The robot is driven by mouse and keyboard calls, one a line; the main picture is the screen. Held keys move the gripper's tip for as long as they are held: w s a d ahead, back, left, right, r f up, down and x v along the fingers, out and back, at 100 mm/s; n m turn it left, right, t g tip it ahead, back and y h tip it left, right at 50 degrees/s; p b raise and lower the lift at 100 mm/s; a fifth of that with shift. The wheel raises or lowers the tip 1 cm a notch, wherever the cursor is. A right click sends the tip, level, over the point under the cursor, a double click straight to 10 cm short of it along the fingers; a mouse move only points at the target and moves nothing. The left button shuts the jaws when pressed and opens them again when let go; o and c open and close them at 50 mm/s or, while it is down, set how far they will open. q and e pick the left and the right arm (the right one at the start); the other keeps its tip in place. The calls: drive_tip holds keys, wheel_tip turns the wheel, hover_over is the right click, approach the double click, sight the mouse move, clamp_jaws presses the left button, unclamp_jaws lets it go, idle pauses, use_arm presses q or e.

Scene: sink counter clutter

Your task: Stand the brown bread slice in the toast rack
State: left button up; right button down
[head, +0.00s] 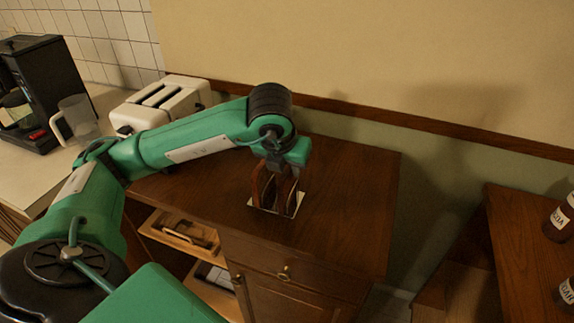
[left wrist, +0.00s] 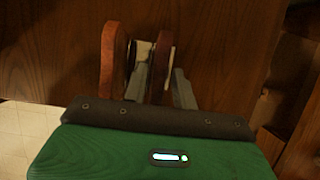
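The toast rack (head: 262,208) stands on the dark wooden cabinet top; its pale base shows below the bread. Two brown slices stand upright in it side by side, a left one (head: 258,184) and a right one (head: 286,191). In the left wrist view the left slice (left wrist: 112,60) is outside my fingers. The right slice (left wrist: 160,65) is between the fingers of my left gripper (left wrist: 162,80). Whether both fingers press on it is unclear. In the head view this gripper points down over the rack and hides part of it. My right gripper is not in view.
A white toaster (head: 160,103), a clear jug (head: 77,119) and a black coffee maker (head: 40,85) stand at the left. Dark bottles (head: 560,222) stand on another wooden surface at the right. The cabinet top (head: 350,190) right of the rack is clear. A wall closes the back.

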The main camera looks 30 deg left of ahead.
use_arm(q)
drive_tip(key=shift+o, duration=0.2)
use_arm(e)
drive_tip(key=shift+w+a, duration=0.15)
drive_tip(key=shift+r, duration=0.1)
